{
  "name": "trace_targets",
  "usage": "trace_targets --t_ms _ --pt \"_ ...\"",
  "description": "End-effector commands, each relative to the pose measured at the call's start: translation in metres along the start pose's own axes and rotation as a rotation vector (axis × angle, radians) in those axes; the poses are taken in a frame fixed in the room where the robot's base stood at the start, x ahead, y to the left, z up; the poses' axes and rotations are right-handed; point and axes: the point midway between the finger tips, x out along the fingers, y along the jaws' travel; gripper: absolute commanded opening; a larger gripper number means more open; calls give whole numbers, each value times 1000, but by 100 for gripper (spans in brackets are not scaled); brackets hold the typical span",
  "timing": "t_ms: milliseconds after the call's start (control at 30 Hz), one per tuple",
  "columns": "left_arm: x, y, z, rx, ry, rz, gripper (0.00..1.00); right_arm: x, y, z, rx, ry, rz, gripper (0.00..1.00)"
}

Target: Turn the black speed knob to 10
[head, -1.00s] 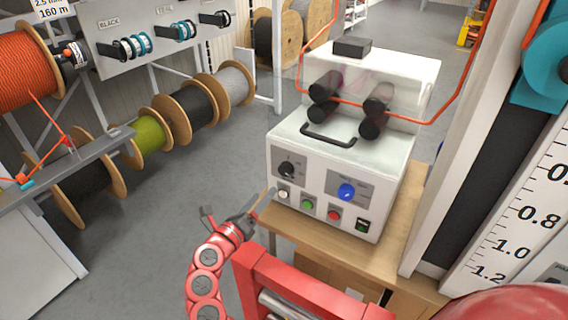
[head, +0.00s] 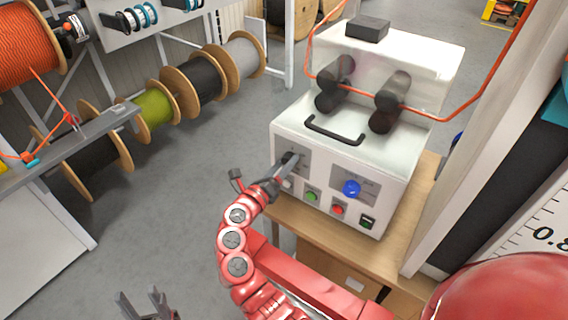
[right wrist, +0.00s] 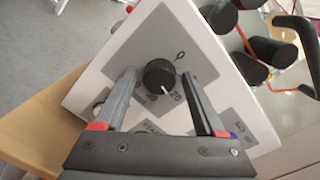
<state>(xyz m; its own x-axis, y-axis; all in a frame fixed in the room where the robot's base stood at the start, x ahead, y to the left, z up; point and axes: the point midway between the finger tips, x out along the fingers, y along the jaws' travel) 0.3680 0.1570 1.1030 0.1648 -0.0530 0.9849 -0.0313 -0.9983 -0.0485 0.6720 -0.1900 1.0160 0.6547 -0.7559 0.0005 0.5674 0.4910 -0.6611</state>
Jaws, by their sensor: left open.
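The black speed knob (right wrist: 160,76) is on a grey dial plate (right wrist: 150,45) on the white machine's front. In the right wrist view its white mark points down and slightly right, near the printed 20. My right gripper (right wrist: 159,76) is open, with one finger on each side of the knob and a gap to both sides. In the head view my right gripper (head: 285,168) is at the dial and partly hides the knob (head: 289,158). My left gripper (head: 146,303) is open and empty, low at the bottom edge, far from the machine.
Below the dial are a green button (head: 312,196), a red button (head: 338,209) and a dark switch (head: 367,222). A blue knob (head: 351,188) sits to the right. The machine stands on a wooden table (head: 310,232). Cable spools (head: 205,78) stand at left.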

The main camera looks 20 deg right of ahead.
Motion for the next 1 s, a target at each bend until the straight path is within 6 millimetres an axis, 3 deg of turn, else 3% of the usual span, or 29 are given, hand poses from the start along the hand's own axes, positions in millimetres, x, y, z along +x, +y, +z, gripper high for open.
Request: trace_targets --t_ms 67,367,767,1000 --pt "0 0 0 0 0 0 50 0 0 0 0 0 0 55" --pt "0 0 0 0 0 0 50 0 0 0 0 0 0 1" --pt "-7 0 1 0 0 0 50 1 1 -2 -46 7 2 0" --pt "-13 1 2 0 0 0 50 1 1 -2 -177 13 7 0"
